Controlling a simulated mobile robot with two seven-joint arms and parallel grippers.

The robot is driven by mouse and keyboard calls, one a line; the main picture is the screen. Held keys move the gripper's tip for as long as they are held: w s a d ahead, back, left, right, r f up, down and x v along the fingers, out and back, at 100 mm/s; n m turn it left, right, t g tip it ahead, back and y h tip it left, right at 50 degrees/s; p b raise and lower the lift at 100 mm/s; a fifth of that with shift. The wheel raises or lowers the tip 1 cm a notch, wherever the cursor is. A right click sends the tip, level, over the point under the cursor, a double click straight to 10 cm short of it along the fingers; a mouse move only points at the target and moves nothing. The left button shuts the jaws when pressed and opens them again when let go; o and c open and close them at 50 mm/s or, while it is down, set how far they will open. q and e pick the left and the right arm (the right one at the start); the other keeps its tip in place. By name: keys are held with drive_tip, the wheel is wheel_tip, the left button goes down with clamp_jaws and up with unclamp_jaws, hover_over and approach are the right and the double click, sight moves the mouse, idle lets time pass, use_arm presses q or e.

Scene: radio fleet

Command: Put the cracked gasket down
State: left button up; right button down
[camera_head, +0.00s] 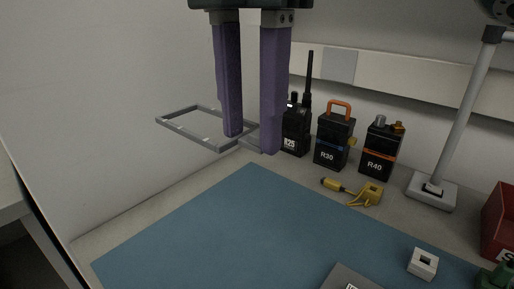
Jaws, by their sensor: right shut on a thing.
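The gasket is a thin grey rectangular frame (187,136) at the back left of the workbench, near the wall. My right gripper (251,144) comes down from the top with two purple fingers. It is shut on the right end of the gasket, and the rest of the frame sticks out to the left. The gasket looks roughly level and seems to be above the bench, but I cannot tell its exact height. The fingers hide part of its right end, and no crack can be made out. My left gripper is out of view.
Radios (296,130), R30 (331,142) and R40 (379,151) stand right of my fingers. A yellow corded part (371,194) lies before them. The blue mat (230,225) is largely clear. A lamp stand (432,194), white square block (423,262) and red bin (500,225) are right.

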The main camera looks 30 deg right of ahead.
drive_tip(key=b, duration=0.4)
hover_over(253, 281)
wheel_tip(253, 281, down, 16)
drive_tip(key=shift+r, duration=0.25)
wheel_tip(253, 281, down, 4)
drive_tip(key=shift+r+b, duration=0.1)
drive_tip(key=shift+b, duration=0.3)
drive_tip(key=shift+f, duration=0.35)
drive_tip(key=shift+f, duration=0.6)
drive_tip(key=shift+c, duration=2.4)
unclamp_jaws()
